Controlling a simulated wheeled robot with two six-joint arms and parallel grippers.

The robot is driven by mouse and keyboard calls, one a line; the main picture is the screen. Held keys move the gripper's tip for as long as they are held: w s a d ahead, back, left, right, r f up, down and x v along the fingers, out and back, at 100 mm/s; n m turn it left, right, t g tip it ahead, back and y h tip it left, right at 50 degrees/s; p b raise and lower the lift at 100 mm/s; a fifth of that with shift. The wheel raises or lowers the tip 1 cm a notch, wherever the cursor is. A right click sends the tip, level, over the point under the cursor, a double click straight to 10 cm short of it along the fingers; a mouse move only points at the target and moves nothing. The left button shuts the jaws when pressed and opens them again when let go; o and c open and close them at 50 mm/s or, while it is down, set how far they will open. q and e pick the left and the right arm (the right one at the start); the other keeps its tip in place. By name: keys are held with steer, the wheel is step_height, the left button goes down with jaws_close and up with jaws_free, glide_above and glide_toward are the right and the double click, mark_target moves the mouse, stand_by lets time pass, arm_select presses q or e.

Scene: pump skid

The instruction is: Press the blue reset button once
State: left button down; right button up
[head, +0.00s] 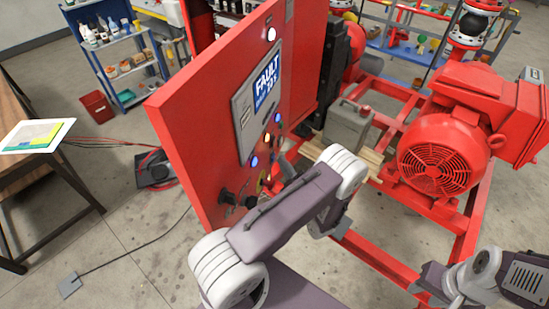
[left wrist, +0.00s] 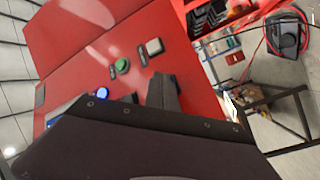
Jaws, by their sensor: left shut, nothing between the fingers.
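The red control cabinet (head: 190,130) stands left of centre in the head view. Two blue-lit round items show on its face, an upper one (head: 278,117) and a lower one (head: 254,162); I cannot tell from their look which is the reset button. In the left wrist view, one blue-lit button (left wrist: 102,92) sits just beyond the dark gripper body, beside a green button (left wrist: 122,65). My left gripper (left wrist: 163,90) is shut and empty, close to the panel; contact cannot be told. My left arm hides it in the head view. My right gripper is not clearly in view.
A black knob (head: 225,197) and the fault display (head: 258,95) are on the cabinet. The red motor (head: 437,155) and skid frame lie right. A wooden table (head: 50,185) stands left.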

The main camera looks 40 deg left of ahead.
arm_select(q)
steer(key=shift+s+a, duration=0.1)
steer(key=shift+a, duration=0.3)
stand_by(0.7)
steer(key=shift+d, duration=0.1)
steer(key=shift+w+d, duration=0.2)
steer(key=shift+d, duration=0.55)
steer(key=d, duration=0.2)
steer(key=w+d+b, duration=0.1)
steer(key=d, duration=0.1)
steer(key=shift+w+d, duration=0.2)
steer(key=shift+d, duration=0.15)
